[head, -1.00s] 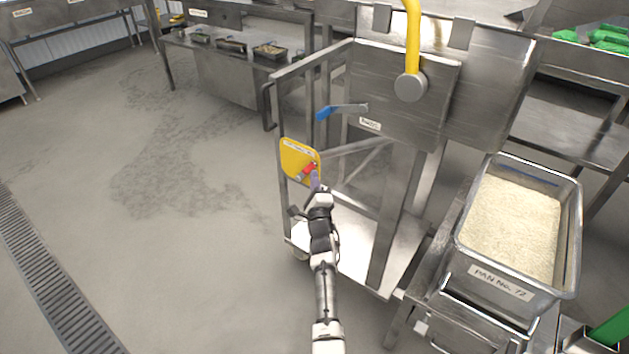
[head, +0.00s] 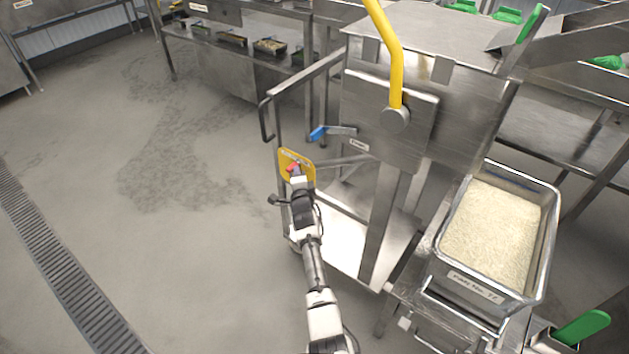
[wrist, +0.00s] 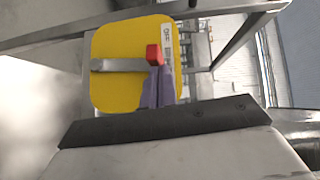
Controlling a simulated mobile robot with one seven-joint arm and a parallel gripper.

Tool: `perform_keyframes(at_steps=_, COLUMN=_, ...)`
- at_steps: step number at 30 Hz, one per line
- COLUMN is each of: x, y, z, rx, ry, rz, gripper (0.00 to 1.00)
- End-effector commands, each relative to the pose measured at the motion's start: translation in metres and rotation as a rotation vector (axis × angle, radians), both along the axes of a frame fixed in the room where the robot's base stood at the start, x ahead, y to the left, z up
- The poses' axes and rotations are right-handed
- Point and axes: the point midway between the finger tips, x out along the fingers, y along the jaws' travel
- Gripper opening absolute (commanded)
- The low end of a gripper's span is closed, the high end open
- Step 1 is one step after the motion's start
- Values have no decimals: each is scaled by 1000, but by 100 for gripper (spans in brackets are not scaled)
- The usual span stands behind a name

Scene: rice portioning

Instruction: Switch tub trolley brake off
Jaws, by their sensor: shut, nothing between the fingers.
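The trolley brake is a yellow plate (head: 306,173) with a red-tipped lever (head: 293,168), low on the left side of the steel trolley frame (head: 279,125). In the wrist view the yellow plate (wrist: 115,35) carries a grey lever bar (wrist: 120,64) ending in a red knob (wrist: 154,54). The knob lies beside a white label whose text appears to start with OFF. My gripper (wrist: 158,88) is shut and empty, its purple fingers right by the knob; I cannot tell whether they touch. It also shows in the head view (head: 298,180), partly covering the plate.
A blue-handled lever (head: 318,133) and a yellow pipe (head: 385,45) are above the brake. A rice-filled pan (head: 545,245) stands to the right. Steel benches line the back. The floor at left is clear, with a drain grate (head: 60,270).

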Motion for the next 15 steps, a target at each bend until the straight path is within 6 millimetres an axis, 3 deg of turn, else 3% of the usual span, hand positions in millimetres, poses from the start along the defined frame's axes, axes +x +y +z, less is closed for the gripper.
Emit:
perform_keyframes(at_steps=3, x=6, y=25, z=6, rx=-87, ry=64, rz=7, gripper=0)
perform_keyframes(at_steps=15, x=31, y=61, z=7, rx=-383, ry=274, rz=3, gripper=0)
